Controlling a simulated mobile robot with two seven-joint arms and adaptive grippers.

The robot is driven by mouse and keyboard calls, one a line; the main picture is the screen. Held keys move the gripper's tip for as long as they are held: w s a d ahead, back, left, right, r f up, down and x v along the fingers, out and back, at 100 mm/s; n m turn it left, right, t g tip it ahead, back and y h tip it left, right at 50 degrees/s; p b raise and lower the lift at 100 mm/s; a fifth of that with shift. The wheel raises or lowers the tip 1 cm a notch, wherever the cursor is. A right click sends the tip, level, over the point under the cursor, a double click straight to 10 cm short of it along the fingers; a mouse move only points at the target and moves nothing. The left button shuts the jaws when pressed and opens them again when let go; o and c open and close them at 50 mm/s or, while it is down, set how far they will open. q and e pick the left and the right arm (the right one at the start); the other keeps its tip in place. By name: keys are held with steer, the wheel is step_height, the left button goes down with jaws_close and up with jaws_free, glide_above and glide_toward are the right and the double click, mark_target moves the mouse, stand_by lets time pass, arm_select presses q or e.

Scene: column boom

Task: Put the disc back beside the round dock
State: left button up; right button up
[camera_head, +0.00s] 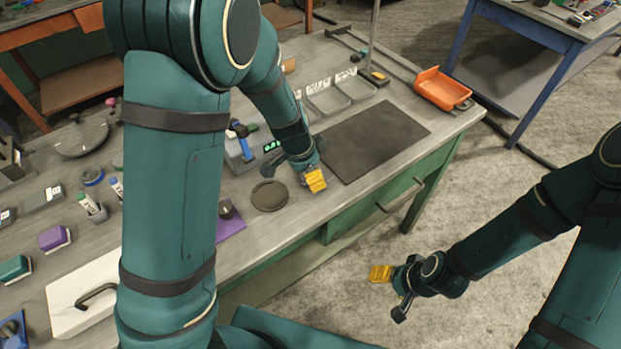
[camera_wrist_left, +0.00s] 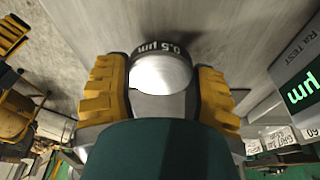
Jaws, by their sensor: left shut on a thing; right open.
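The disc (camera_wrist_left: 162,74) shows in the left wrist view with a bright silvery face and a dark band marked 0.5 µm. My left gripper (camera_head: 314,181) is shut on it, with one yellow finger on each side. In the head view the disc is hidden by the fingers. The round dock (camera_head: 269,195) appears to be the flat dark round piece on the bench, just left of my left gripper. Whether the disc touches the bench I cannot tell. My right gripper (camera_head: 381,274) is open and empty, out over the floor in front of the bench.
A dark mat (camera_head: 375,141) lies right of my left gripper. A tester with a green display (camera_head: 272,146) stands behind the dock; it also shows in the left wrist view (camera_wrist_left: 300,85). Grey trays (camera_head: 328,101) and an orange bin (camera_head: 441,88) are farther back. A purple sheet (camera_head: 230,223) lies left of the dock.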

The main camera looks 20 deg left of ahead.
arm_select(q)
steer(key=shift+f, duration=0.75)
steer(key=o, duration=1.2)
steer(key=shift+f, duration=0.15)
steer(key=shift+o, duration=0.2)
steer(key=shift+r, duration=0.5)
steer(key=p+v, duration=0.4)
steer(key=v, duration=0.7)
steer(key=shift+r, duration=0.15)
steer(key=shift+s, duration=0.15)
